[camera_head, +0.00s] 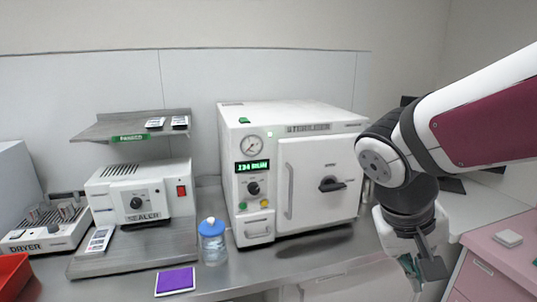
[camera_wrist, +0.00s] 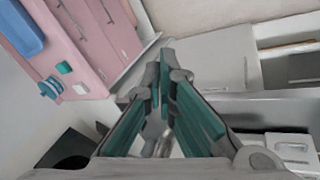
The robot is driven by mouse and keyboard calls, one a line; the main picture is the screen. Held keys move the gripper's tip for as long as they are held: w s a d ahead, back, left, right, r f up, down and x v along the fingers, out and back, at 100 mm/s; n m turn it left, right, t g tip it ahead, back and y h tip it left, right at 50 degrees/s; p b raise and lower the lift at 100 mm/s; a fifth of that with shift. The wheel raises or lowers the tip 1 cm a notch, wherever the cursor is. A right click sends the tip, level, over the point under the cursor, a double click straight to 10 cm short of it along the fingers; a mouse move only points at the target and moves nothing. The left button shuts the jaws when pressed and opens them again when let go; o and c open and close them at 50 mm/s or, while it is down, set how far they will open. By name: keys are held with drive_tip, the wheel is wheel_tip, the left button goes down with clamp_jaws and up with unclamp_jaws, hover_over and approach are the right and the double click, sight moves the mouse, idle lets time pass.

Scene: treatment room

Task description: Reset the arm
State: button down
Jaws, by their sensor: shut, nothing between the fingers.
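My gripper (camera_head: 427,268) hangs downward at the right in the head view, in front of the counter's right part. In the wrist view my gripper (camera_wrist: 165,58) has its teal-padded fingers meeting at the tips. It is shut and holds nothing. My white and maroon arm reaches in from the right edge of the head view. The white sterilizer (camera_head: 300,125) stands left of my gripper with its door closed and a green display lit.
A steel counter (camera_head: 325,262) bears a sealer (camera_head: 140,195), a dryer (camera_head: 45,228), a blue-capped bottle (camera_head: 212,242) and a purple pad (camera_head: 175,281). A red bin (camera_head: 12,273) sits at left. A pink cabinet (camera_head: 485,275) stands at right and also shows in the wrist view (camera_wrist: 90,35).

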drive_tip(key=s+a+r+t+y, duration=0.1)
drive_tip(key=s+a+y, duration=0.1)
drive_tip(key=s, duration=0.3)
drive_tip(key=s+a+r+n+t+y, duration=0.1)
drive_tip(key=s+t+y, duration=0.1)
drive_tip(key=s, duration=0.2)
drive_tip(key=shift+s+a+r+y, duration=0.25)
drive_tip(key=shift+s+a+y, duration=0.05)
drive_tip(key=shift+s+a, duration=0.1)
